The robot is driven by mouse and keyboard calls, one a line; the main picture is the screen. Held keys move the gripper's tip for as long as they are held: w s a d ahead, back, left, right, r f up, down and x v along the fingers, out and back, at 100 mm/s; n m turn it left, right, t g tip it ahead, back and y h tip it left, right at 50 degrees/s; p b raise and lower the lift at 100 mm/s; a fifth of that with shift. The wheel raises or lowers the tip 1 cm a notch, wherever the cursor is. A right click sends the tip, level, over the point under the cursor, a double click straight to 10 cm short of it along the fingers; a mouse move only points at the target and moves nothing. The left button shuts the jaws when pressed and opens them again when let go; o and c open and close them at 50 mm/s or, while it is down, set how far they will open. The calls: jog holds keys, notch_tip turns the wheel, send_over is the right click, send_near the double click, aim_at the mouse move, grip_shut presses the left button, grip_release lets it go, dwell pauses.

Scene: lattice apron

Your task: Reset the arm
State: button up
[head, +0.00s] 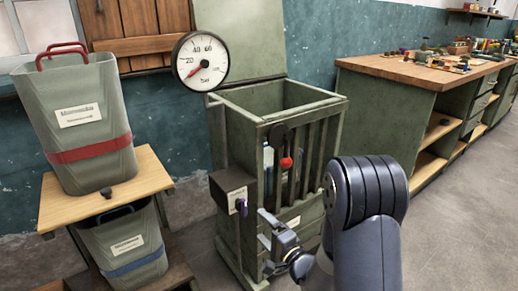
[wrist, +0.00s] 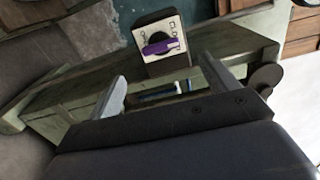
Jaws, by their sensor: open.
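My gripper (head: 268,232) is open and empty in front of the green slatted cabinet (head: 334,150), low and just right of a dark switch box. In the wrist view its two fingers (wrist: 165,82) stand apart, with nothing between them but the cabinet behind. My dark arm reaches in from the lower right in the head view and hides part of the cabinet's lower right. The switch box (head: 226,186) carries a purple knob (head: 241,206). In the wrist view the purple knob (wrist: 163,47) lies beyond the fingertips, apart from them, on a plate with small marks.
A red-knobbed lever (head: 286,163) is on the cabinet front, and a round gauge (head: 200,60) is above its left side. Two bins, one red-banded (head: 78,125) and one blue-banded (head: 127,245), stand at left. A cluttered workbench (head: 405,68) runs along the right. Floor at right is clear.

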aim_at(246, 209)
jog(key=b+x, duration=0.1)
jog(key=x, duration=0.7)
jog(key=shift+w+a, duration=0.2)
jog(key=shift+a, duration=0.05)
jog(key=shift+s+d, duration=0.1)
